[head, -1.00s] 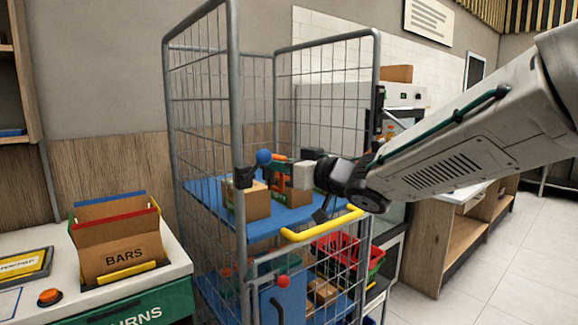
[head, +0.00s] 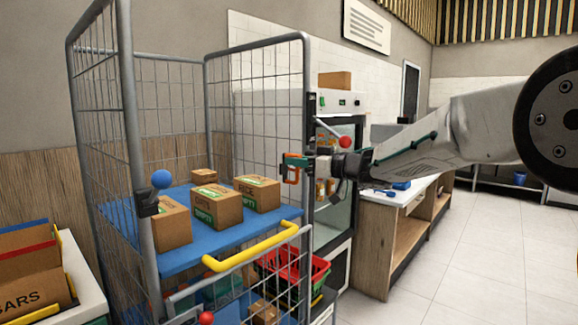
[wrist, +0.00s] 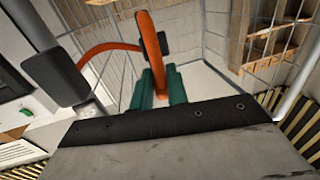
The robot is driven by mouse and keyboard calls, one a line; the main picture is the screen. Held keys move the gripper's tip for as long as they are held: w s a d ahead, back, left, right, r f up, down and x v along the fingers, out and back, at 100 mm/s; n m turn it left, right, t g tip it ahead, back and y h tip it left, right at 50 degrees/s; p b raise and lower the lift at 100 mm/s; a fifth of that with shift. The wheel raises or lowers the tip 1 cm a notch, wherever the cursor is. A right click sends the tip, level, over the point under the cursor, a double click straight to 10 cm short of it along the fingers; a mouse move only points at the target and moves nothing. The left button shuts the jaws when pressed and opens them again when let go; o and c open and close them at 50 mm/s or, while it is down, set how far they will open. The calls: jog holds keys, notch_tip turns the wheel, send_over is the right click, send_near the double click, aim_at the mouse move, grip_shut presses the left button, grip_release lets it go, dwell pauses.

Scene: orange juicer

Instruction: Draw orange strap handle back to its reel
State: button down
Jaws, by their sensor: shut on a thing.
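I cannot clearly identify the reel. A black box (head: 147,203) with a blue ball (head: 162,179) is fixed to the left post. No strap shows clearly in the head view.
The wire roll cage (head: 124,120) has a blue shelf (head: 190,257) with several cartons. A yellow bar (head: 250,245) crosses its front. A red ball (head: 345,142) is just beyond my gripper. A counter (head: 372,225) stands right; open floor (head: 460,260) lies beyond it.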

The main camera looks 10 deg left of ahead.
jog(key=shift+w+d, duration=0.35)
jog(key=shift+w, duration=0.2)
jog(key=shift+w+d, duration=0.35)
jog(key=shift+w, duration=0.2)
jog(key=c, duration=1.6)
grip_release()
jog(key=v, duration=0.7)
jog(key=shift+d, duration=0.4)
